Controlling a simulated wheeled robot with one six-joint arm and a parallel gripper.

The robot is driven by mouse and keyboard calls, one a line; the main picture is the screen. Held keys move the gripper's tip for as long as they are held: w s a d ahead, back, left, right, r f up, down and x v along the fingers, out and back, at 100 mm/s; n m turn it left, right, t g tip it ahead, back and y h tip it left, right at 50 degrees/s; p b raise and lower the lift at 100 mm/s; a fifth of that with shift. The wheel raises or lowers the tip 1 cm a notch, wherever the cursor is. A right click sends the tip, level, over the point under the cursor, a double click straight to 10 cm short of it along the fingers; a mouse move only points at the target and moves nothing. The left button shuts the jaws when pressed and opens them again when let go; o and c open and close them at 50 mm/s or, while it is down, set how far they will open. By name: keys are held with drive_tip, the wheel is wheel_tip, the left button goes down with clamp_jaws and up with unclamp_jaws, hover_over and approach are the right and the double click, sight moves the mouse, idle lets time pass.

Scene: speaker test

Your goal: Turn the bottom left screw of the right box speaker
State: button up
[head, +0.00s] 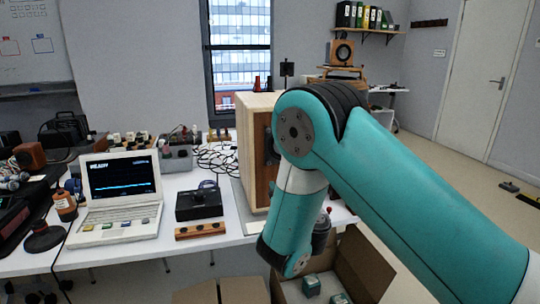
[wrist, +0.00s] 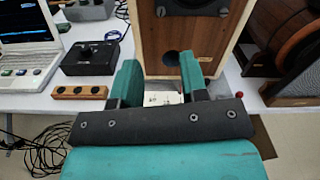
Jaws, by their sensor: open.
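A wooden box speaker (wrist: 215,62) stands in front of my gripper (wrist: 161,75) in the wrist view. Its pale-edged front has a round dark hole low down and a black driver plate (wrist: 195,6) cut off by the top of the picture. A small dark round spot (wrist: 160,11), perhaps a screw, shows at the plate's lower left. My gripper is open and empty, its two teal fingers apart before the speaker's lower front. Contact cannot be told. In the head view the speaker (head: 250,120) is largely hidden behind my arm, and the gripper is not visible.
A laptop (head: 120,190) and a black box (head: 199,204) stand left of the speaker on the white table. A wooden strip with black knobs (wrist: 80,91) lies near the edge. A grilled wooden cabinet (wrist: 295,88) stands right. An open carton (head: 365,265) is below.

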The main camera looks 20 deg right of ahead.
sight(269, 163)
drive_tip(key=w+p, duration=1)
drive_tip(key=w, duration=0.2)
drive_tip(key=shift+w+d, duration=0.15)
drive_tip(key=shift+w, duration=0.05)
drive_tip(key=shift+w+p, duration=0.35)
drive_tip(key=shift+w, duration=0.25)
clamp_jaws()
